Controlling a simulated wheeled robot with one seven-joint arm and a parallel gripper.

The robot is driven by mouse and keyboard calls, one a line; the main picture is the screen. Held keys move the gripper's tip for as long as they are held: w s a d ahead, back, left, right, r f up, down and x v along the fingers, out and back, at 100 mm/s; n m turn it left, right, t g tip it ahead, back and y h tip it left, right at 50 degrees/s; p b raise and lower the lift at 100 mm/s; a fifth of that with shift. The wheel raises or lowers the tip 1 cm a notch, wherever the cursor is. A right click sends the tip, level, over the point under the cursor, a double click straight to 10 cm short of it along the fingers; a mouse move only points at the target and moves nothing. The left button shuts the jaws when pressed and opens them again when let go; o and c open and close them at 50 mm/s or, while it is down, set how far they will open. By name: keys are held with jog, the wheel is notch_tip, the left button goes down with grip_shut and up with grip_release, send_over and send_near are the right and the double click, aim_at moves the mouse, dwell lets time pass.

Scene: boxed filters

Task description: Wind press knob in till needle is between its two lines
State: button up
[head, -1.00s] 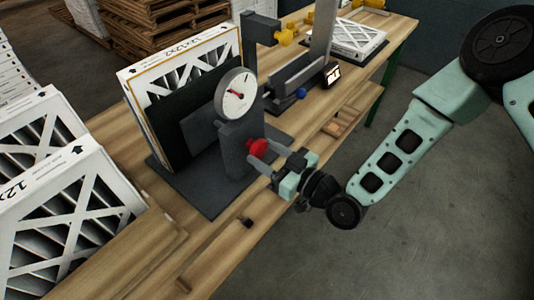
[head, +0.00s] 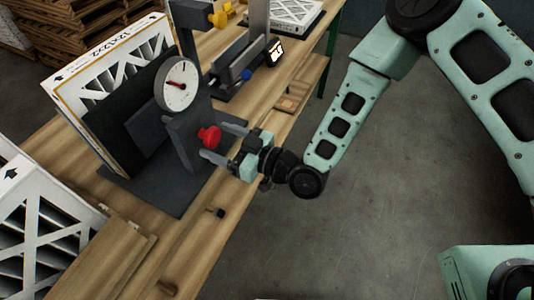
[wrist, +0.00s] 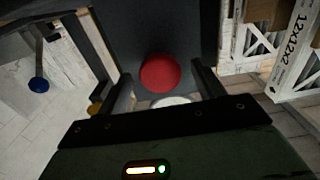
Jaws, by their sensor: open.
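The red press knob (head: 209,137) sticks out of the front of the dark grey press (head: 184,142). A round white dial (head: 176,83) tops the press; its red needle (head: 174,84) points to the left and slightly up. The dial's two lines are too small to tell. My gripper (head: 220,143) is open, with one finger on each side of the knob. In the wrist view the knob (wrist: 160,73) sits between the tips of my open gripper (wrist: 163,84), with visible gaps on both sides. The dial's face is hidden there.
A white-framed filter (head: 85,80) stands upright against the press's dark plate. More filters (head: 45,225) stand at the lower left. A small dark peg (head: 218,213) is on the bench edge. A fixture with a blue knob (head: 246,74) stands farther back.

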jog(key=b+v, duration=0.2)
jog(key=v, duration=1.5)
jog(key=shift+b, duration=0.3)
jog(key=shift+s+d, duration=0.1)
jog(key=shift+d, duration=0.05)
